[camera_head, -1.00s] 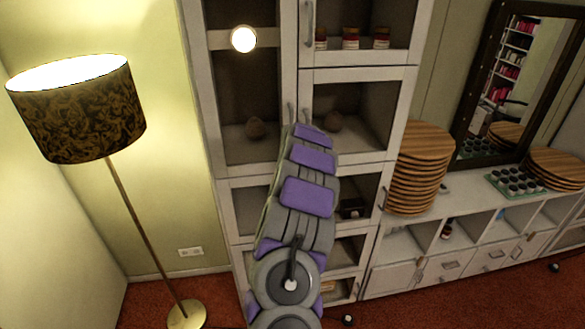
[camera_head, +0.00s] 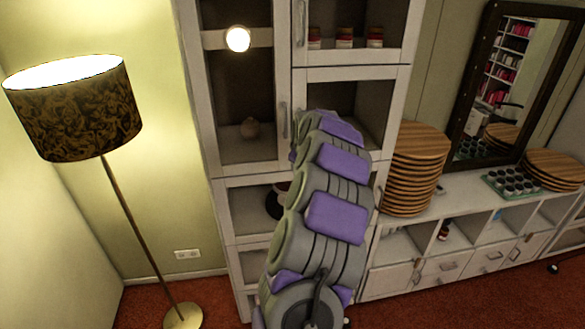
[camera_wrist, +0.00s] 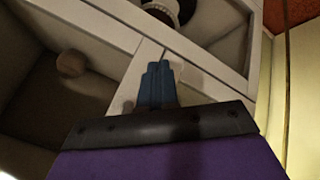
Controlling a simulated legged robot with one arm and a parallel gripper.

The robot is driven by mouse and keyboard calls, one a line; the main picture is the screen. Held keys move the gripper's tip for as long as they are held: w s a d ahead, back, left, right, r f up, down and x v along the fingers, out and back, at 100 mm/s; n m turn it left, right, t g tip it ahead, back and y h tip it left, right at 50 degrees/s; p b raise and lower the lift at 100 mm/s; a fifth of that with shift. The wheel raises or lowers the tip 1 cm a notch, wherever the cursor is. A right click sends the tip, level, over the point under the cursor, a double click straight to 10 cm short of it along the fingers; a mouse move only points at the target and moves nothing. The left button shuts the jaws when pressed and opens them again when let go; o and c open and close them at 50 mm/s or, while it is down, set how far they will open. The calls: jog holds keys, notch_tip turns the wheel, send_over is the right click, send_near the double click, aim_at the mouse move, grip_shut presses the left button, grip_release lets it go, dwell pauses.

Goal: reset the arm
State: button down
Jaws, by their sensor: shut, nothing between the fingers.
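My gripper (camera_wrist: 160,86) shows in the wrist view as two blue fingers closed together, with nothing between them. It points toward the pale cabinet frame (camera_wrist: 120,25); I cannot tell how wide the gap is. In the head view my grey and purple arm rises in front of the white cabinet (camera_head: 352,75), and the gripper itself is hidden at its far end.
Stacked wooden turntables (camera_head: 412,170) stand on the low counter at right. A floor lamp (camera_head: 75,105) stands left.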

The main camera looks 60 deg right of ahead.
jog(key=w+a+n+y+b, duration=0.15)
jog(key=w+a, duration=0.25)
jog(key=a, duration=0.8)
jog(key=w+a+y+b, duration=0.25)
jog(key=w+a, duration=0.25)
jog(key=a, duration=0.7)
jog(key=s+a+f+n+g+y+b, duration=0.1)
jog(key=s+a+b, duration=0.1)
jog(key=a, duration=0.6)
jog(key=s+a+f+b, duration=0.1)
jog(key=s+a+f, duration=0.1)
jog(key=a, duration=0.7)
jog(key=s+a+f+g+y+b, duration=0.1)
jog(key=s+a+f+b, duration=0.1)
jog(key=s+a, duration=0.35)
jog(key=s+a+f+g+b, duration=0.1)
jog(key=s+a+f+b, duration=0.15)
jog(key=a, duration=0.55)
jog(key=s+a+f+g+b, duration=0.1)
jog(key=s+a+f, duration=0.1)
jog(key=s, duration=0.7)
jog(key=s+a+f+g+b, duration=0.1)
jog(key=s+a+f+g, duration=0.1)
jog(key=s, duration=0.6)
jog(key=shift+s+a+f+m+b, duration=0.4)
jog(key=shift+a+f, duration=0.45)
jog(key=shift+a, duration=0.4)
jog(key=shift+a, duration=0.1)
